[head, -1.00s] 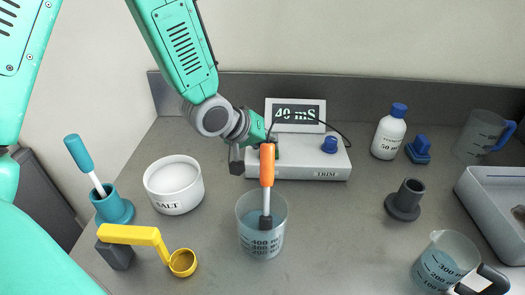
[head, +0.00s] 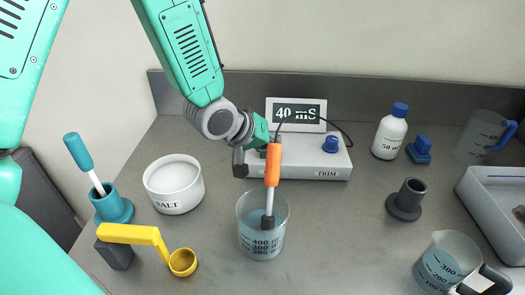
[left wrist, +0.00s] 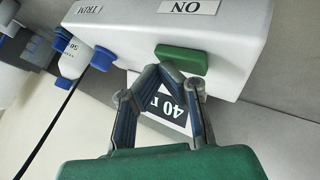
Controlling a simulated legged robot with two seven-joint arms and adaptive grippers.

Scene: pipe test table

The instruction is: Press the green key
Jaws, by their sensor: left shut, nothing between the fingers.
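The green key (left wrist: 181,60) sits on the face of the white meter box, beside its ON label, in the left wrist view. My left gripper (left wrist: 171,74) is shut and empty, its fingertips close to the key's edge; I cannot tell whether they touch. In the head view my left gripper (head: 240,164) is at the left end of the meter box (head: 310,172), behind the orange probe. The meter display (head: 297,113) reads 40 mS. My right gripper is not in view.
The orange probe (head: 272,165) stands in a beaker (head: 262,240) in front of the box, its cable running to the meter. A salt bowl (head: 174,200) and yellow scoop (head: 130,234) are left. A blue knob (head: 330,144) is on the box.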

